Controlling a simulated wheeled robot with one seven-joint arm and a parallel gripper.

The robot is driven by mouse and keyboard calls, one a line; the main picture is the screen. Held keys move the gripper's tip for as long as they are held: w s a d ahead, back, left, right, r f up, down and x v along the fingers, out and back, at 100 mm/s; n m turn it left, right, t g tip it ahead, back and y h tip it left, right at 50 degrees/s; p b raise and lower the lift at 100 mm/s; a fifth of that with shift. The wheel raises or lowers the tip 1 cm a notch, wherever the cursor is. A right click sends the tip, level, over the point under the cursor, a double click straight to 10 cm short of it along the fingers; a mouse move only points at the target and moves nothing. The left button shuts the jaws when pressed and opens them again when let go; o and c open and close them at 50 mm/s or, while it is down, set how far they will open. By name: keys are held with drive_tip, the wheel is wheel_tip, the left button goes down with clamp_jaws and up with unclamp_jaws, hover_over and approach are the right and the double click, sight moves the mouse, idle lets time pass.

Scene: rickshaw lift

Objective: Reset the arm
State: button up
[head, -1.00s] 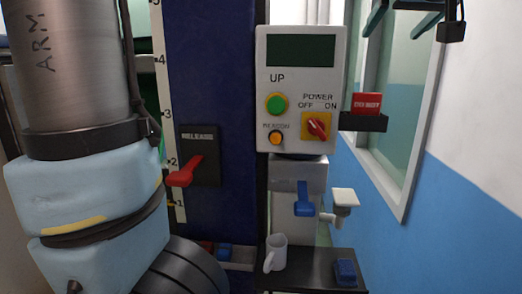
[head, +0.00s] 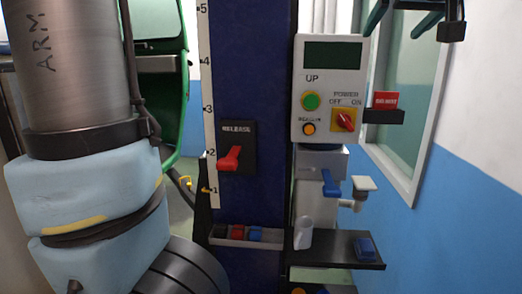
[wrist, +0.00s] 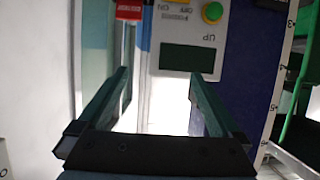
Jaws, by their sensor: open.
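My gripper (wrist: 161,76) is open in the wrist view, its two dark green fingers spread wide with nothing between them. The same gripper (head: 412,14) shows only in part at the top right edge of the head view, in front of the window and wall. My arm fills the left of the head view. The control panel (head: 331,75), with a dark screen, green UP button, orange button and red power knob, stands left of and below the gripper. It appears upside down beyond the fingers in the wrist view (wrist: 186,30).
A dark blue column (head: 250,80) carries a red release lever (head: 230,158) and a number scale (head: 207,100).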

drive_tip(key=w+a+f+m+t+h+b, duration=0.1)
drive_tip(key=w+a+f+m+h+b, duration=0.2)
drive_tip(key=w+f, duration=0.8)
drive_tip(key=w+a+f+g+b, duration=0.1)
drive_tip(key=a+f+g+b, duration=0.15)
drive_tip(key=f, duration=0.45)
drive_tip(key=w+a+f+g+b, duration=0.1)
drive_tip(key=a+f, duration=0.3)
drive_tip(key=f, duration=0.4)
drive_tip(key=s+a+f+n+g+y+b, duration=0.1)
drive_tip(key=s+a+f+g+y, duration=0.1)
drive_tip(key=s+a+f+g, duration=0.2)
drive_tip(key=s+a+f+n+g+y+b, duration=0.2)
drive_tip(key=s+a+f+g, duration=0.3)
drive_tip(key=s+a+f, duration=0.5)
drive_tip(key=a+f, duration=0.8)
drive_tip(key=f, duration=0.1)
